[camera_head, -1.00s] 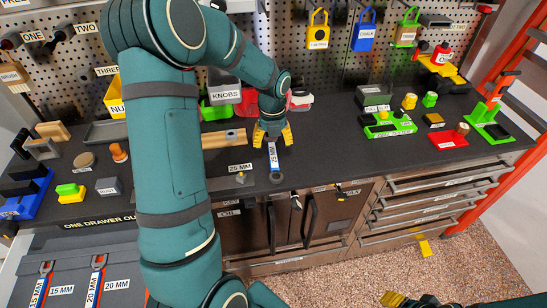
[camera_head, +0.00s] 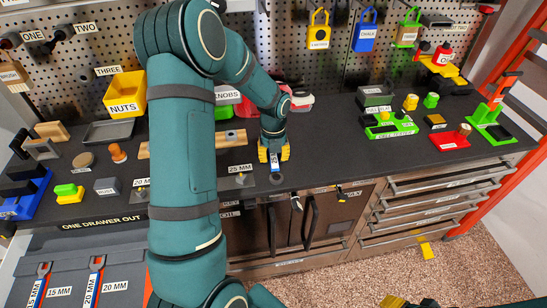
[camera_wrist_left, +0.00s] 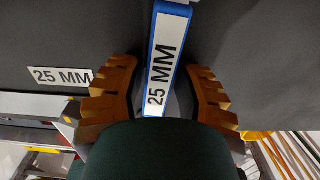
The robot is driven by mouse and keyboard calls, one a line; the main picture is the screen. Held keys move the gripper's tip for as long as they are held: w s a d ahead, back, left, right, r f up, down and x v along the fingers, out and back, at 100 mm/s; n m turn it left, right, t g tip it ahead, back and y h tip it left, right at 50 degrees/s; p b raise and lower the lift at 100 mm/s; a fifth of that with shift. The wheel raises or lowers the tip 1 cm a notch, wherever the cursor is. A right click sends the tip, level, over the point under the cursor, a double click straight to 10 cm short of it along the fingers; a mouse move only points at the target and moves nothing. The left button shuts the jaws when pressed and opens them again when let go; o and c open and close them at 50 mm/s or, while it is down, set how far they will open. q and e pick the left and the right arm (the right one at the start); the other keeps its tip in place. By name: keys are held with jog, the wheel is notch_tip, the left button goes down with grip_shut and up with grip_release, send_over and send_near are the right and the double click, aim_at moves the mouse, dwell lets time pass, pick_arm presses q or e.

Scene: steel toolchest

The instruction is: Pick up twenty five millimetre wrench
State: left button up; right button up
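The 25 mm wrench (camera_head: 275,167) is blue with a white "25 MM" label and a dark ring end pointing toward the counter's front edge. It lies at the front of the dark counter, left of centre in the head view. In the left wrist view the wrench (camera_wrist_left: 163,60) runs down between the two orange-yellow fingers. My left gripper (camera_head: 274,153) is over the wrench, one finger on each side, with narrow gaps visible. It looks open; the wrench's lower end is hidden by the gripper body (camera_wrist_left: 165,105). My right gripper (camera_head: 400,301) shows only partly at the bottom edge.
A "25 MM" label (camera_head: 240,168) lies on the counter left of the wrench. A wooden block strip (camera_head: 231,138) is behind it. A green tray (camera_head: 390,129) and red tray (camera_head: 449,140) stand right. Drawers (camera_head: 440,190) are below.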

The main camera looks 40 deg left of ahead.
pick_arm(q)
grip_shut()
